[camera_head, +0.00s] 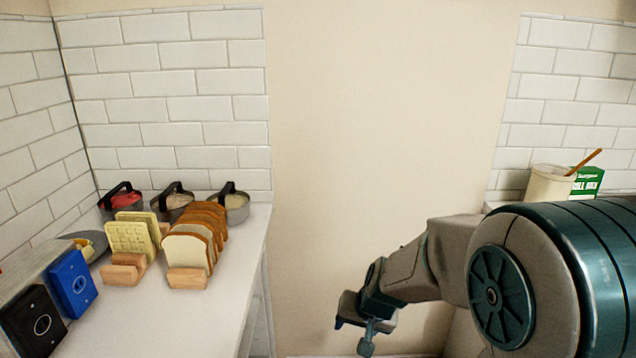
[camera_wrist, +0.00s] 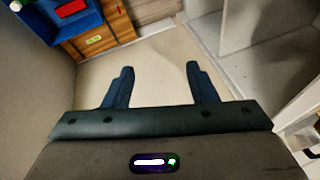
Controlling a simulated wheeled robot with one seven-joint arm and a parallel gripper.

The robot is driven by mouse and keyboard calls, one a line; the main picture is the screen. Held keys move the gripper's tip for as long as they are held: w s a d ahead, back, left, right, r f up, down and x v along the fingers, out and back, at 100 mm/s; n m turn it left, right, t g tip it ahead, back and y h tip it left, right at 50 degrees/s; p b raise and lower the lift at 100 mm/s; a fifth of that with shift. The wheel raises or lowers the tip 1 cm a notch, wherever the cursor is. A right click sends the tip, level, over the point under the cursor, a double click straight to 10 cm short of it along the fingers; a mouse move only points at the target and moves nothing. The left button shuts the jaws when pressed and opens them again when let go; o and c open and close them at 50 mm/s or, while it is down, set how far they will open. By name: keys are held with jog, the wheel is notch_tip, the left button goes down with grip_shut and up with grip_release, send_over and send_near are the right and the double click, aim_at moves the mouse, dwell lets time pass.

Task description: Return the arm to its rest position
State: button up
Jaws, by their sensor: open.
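My gripper (camera_head: 362,327) hangs at the end of my bent arm, in the lower middle of the head view, over the gap between the two counters. In the wrist view my gripper (camera_wrist: 158,80) shows two dark blue fingers spread wide apart. Nothing is between them, only pale floor beyond. The gripper touches nothing that I can see. My arm's large teal and grey links fill the right side of the head view and hide part of the right counter.
The left counter (camera_head: 225,300) holds bread slices (camera_head: 190,245), waffles (camera_head: 130,235), several black-handled pots and a blue box (camera_head: 72,283). On the right stand a tub (camera_head: 549,184) and a green box (camera_head: 588,181). A wooden cabinet (camera_wrist: 100,35) shows in the wrist view. The floor between is clear.

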jog(key=s+d+r+n+h+p, duration=0.1)
jog(key=s+d+r+p, duration=0.2)
jog(key=s+r, duration=0.5)
jog(key=s+d+r+n+g+h+p, duration=0.1)
jog(key=s+d+r+p, duration=0.3)
jog(key=s+r, duration=0.4)
jog(key=shift+s+r, duration=0.35)
jog(key=shift+s, duration=0.8)
jog(key=shift+w, duration=0.1)
